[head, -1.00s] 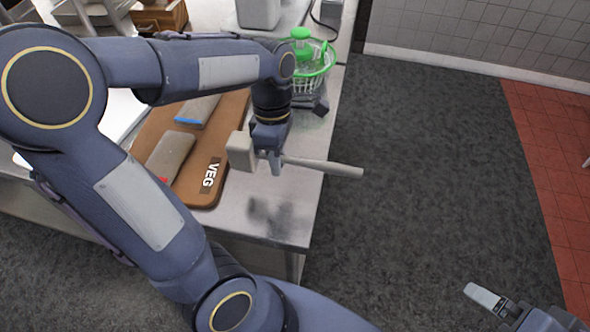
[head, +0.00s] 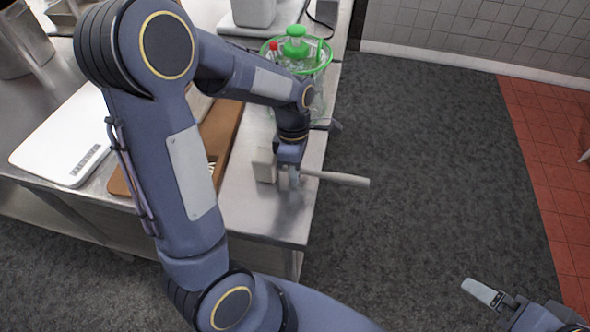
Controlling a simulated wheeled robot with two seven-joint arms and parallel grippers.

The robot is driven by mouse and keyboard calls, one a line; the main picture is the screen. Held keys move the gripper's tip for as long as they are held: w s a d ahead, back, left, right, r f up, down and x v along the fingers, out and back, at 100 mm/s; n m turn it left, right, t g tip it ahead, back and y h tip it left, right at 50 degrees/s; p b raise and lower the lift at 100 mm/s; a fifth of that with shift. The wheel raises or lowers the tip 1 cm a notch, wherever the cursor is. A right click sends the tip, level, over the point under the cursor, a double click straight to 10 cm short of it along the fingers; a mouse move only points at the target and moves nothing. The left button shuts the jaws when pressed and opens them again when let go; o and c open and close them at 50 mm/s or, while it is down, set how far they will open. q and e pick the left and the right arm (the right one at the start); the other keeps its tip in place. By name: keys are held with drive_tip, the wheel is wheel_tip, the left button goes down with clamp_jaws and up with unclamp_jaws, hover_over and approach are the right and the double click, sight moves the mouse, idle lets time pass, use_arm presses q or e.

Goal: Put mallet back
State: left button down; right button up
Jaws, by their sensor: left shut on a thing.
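The mallet (head: 337,178) has a pale block head at its left end and a long light handle reaching right past the table's edge. My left gripper (head: 291,180) is shut on the mallet's handle close to the head. It holds the mallet low at the right part of the steel table (head: 262,224); I cannot tell whether the head touches the top. My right gripper (head: 483,292) is at the lower right, over the floor, away from the table. Its fingers show only edge-on.
A brown cutting board (head: 222,125) lies left of the mallet, partly hidden by my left arm. The floor on the right is clear.

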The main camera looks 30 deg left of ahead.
use_arm(q)
drive_tip(key=shift+f, duration=0.15)
drive_tip(key=c, duration=1.4)
unclamp_jaws()
drive_tip(key=v, duration=1.2)
drive_tip(key=s+d+m+t+h, duration=0.1)
drive_tip(key=s+d+m+t, duration=0.1)
drive_tip(key=s+m, duration=0.5)
drive_tip(key=s+d+m+t+h, duration=0.1)
drive_tip(key=s+m+t, duration=0.4)
drive_tip(key=m, duration=0.8)
drive_tip(key=shift+s+d, duration=0.5)
drive_tip(key=shift+s, duration=1.35)
